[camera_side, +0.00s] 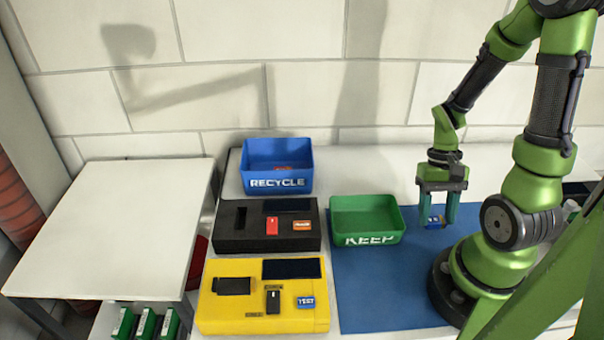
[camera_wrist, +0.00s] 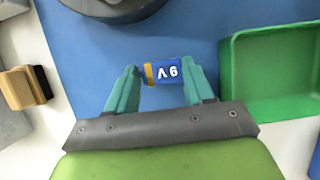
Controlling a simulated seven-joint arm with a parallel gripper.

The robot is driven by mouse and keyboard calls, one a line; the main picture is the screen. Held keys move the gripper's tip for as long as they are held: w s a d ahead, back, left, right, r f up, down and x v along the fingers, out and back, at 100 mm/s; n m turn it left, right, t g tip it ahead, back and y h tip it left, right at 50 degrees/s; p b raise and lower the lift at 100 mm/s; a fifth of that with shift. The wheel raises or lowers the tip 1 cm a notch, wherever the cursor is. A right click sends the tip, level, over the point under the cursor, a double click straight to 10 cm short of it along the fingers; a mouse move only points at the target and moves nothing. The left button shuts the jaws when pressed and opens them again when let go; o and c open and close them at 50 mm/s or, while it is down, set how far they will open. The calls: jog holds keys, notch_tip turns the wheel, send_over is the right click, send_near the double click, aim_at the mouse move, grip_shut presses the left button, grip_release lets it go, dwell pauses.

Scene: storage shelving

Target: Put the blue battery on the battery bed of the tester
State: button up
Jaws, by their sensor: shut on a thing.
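The blue battery (camera_wrist: 167,73) has a gold end band and white "9V" lettering. My gripper (camera_wrist: 160,78) is shut on it, with one teal finger at each end, over the blue mat (camera_wrist: 85,40). In the side view the battery (camera_side: 433,222) shows low between the fingers of my gripper (camera_side: 436,218), right of the green bin. I cannot tell whether it touches the mat. The yellow tester (camera_side: 240,316) stands at the front, with a dark recess (camera_side: 234,286), a black switch, a blue TEST button and a dark screen. A black tester (camera_side: 240,240) stands behind it. Which recess is the battery bed is not labelled legibly.
A green KEEP bin (camera_side: 367,240) stands between the testers and my gripper. A blue RECYCLE bin (camera_side: 277,182) with something red inside is at the back. A white side table (camera_side: 115,225) at the left is bare on top. The mat's front part is clear.

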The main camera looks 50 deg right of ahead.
jog(key=shift+f, duration=1.25)
jog(key=shift+f, duration=0.15)
jog(key=o, duration=1)
jog(key=v, duration=1.2)
jog(key=w+a+r+n+t, duration=0.1)
jog(key=w+a+r+t, duration=0.1)
jog(key=w+a+r+n+t+h, duration=0.1)
jog(key=w+a+r, duration=0.1)
jog(key=a, duration=0.1)
jog(key=w+a+r+n+t+h, duration=0.1)
jog(key=w+a+r+t, duration=0.1)
jog(key=a, duration=0.1)
jog(key=shift+w+r+t, duration=0.1)
jog(key=shift+r+t, duration=0.2)
jog(key=shift+r, duration=0.05)
jog(key=shift+o, duration=0.6)
jog(key=a+r+n+t, duration=0.2)
jog(key=a+r+t, duration=0.2)
jog(key=a+r, duration=0.2)
jog(key=shift+w+a+t+y, duration=0.4)
jog(key=shift+w+a, duration=0.05)
jog(key=shift+a, duration=0.35)
